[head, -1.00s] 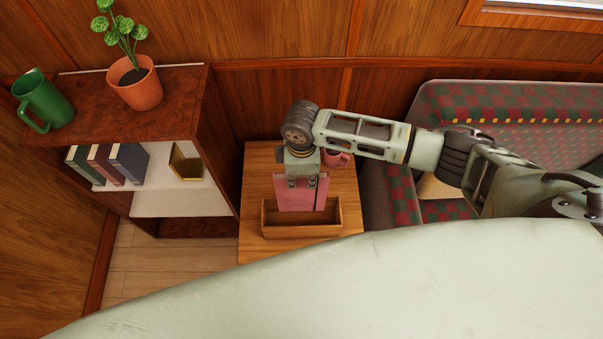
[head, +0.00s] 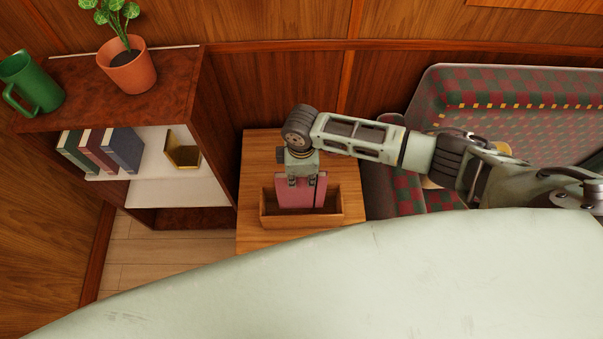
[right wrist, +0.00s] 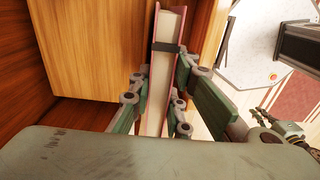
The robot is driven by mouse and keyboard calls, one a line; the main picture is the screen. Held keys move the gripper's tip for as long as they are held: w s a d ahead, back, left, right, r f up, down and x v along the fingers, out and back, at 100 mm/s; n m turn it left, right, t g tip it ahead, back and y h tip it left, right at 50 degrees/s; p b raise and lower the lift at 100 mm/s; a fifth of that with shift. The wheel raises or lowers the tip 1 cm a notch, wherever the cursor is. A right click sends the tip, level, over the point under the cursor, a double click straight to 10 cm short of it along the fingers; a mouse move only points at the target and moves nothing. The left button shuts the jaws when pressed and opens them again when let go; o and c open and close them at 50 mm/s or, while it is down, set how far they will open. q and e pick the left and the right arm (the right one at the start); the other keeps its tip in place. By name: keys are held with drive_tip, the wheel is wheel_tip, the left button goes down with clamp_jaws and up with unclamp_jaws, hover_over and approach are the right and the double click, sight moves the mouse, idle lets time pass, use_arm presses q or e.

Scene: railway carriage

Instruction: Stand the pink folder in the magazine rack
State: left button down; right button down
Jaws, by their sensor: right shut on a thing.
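My right gripper (head: 299,181) is shut on the upper edge of the pink folder (head: 304,195), which hangs upright below it. In the right wrist view, the folder (right wrist: 166,65) shows its pale page edges and a dark band between the two fingers. The magazine rack (head: 275,221) is an open wooden box on the small table. The folder's lower part is inside the rack's opening, behind the front wall. I cannot tell whether it touches the rack's floor.
A shelf unit (head: 190,115) stands left of the wooden table (head: 262,148), holding books (head: 122,150), a gold-coloured object (head: 183,152), a potted plant (head: 128,72) and a green mug (head: 33,85). A checked seat (head: 412,200) is at the right. Bare table surrounds the rack.

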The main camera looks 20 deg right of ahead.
drive_tip(key=shift+f, duration=0.25)
drive_tip(key=c, duration=1.6)
unclamp_jaws()
drive_tip(key=shift+o, duration=0.2)
wheel_tip(320, 180, up, 12)
